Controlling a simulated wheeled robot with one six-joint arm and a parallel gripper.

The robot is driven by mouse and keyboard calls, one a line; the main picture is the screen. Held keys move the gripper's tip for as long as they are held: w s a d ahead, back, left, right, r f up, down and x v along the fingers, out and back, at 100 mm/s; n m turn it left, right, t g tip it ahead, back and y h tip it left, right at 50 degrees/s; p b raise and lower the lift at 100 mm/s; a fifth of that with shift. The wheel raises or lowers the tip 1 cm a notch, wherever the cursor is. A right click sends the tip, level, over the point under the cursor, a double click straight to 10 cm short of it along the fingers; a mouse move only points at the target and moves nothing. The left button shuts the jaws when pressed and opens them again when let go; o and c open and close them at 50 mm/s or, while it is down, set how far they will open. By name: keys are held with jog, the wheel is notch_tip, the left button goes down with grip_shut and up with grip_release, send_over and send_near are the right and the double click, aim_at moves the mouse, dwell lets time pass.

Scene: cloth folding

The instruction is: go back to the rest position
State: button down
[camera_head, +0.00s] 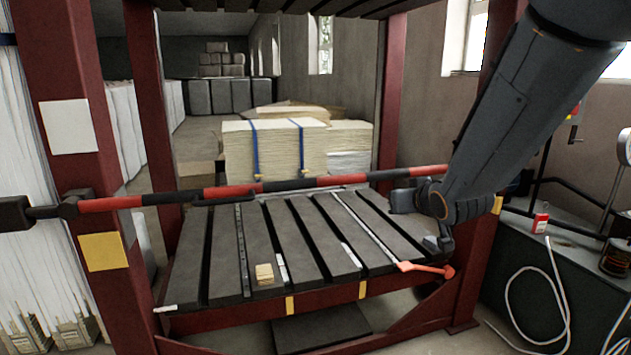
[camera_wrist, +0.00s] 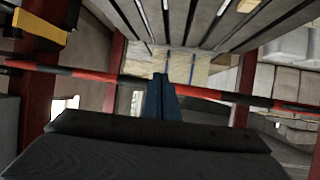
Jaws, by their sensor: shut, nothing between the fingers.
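My gripper (camera_wrist: 160,80) shows in the wrist view as narrow dark blue fingers held together, with nothing between them. They stand out beyond a wide dark part of my own wrist. In the camera_head view my arm comes down from the upper right and its end is over the right part of the slatted table (camera_head: 325,245). The fingers are hard to make out there. A small tan folded piece (camera_head: 264,273), perhaps cloth, lies on the table near its front edge, well left of my arm and apart from it.
A red and black striped bar (camera_head: 340,182) crosses above the table between dark red posts (camera_head: 388,100). An orange-red handle (camera_head: 428,269) is at the table's front right. Pale stacked sheets (camera_head: 290,148) with blue straps stand behind. A dark bench (camera_head: 560,270) is at the right.

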jog(key=s+a+f+g, duration=0.3)
jog(key=s+g, duration=0.1)
jog(key=s, duration=0.7)
jog(key=s+a+f+g, duration=0.2)
jog(key=s+g, duration=0.3)
jog(key=s, duration=0.6)
jog(key=s+a+f+g, duration=0.3)
jog(key=s+g, duration=0.1)
jog(key=s, duration=0.7)
jog(key=d+r+m+h+p, duration=0.1)
jog(key=d+r+p, duration=0.3)
jog(key=p, duration=0.8)
jog(key=shift+d+r+p, duration=0.3)
jog(key=shift+d+r, duration=0.05)
jog(key=shift+r, duration=0.6)
jog(key=shift+s, duration=0.1)
